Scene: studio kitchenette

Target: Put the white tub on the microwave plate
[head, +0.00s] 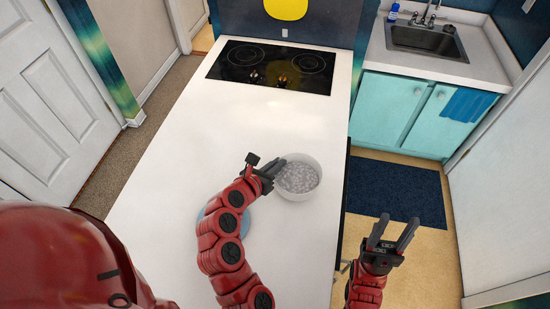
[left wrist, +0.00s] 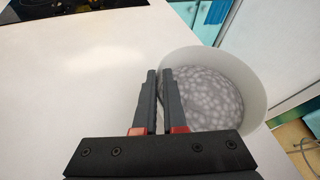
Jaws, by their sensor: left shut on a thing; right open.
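The white tub (head: 313,188), with a grey speckled inside, is at the counter's right side in the head view. It also shows in the left wrist view (left wrist: 253,92). My left gripper (head: 274,168) is shut on the tub's left rim wall, with one finger inside; its fingers also show in the left wrist view (left wrist: 158,75). I cannot tell whether the tub rests on the counter or is slightly raised. A light blue round plate (head: 246,226) lies on the counter, mostly hidden under my left arm. My right gripper (head: 393,234) is open and empty, right of the counter.
The white counter (head: 170,165) is clear to the left and ahead, up to a black cooktop (head: 268,67). A sink (head: 428,42) over teal cabinets stands at the back right. A dark blue mat (head: 400,188) lies on the floor.

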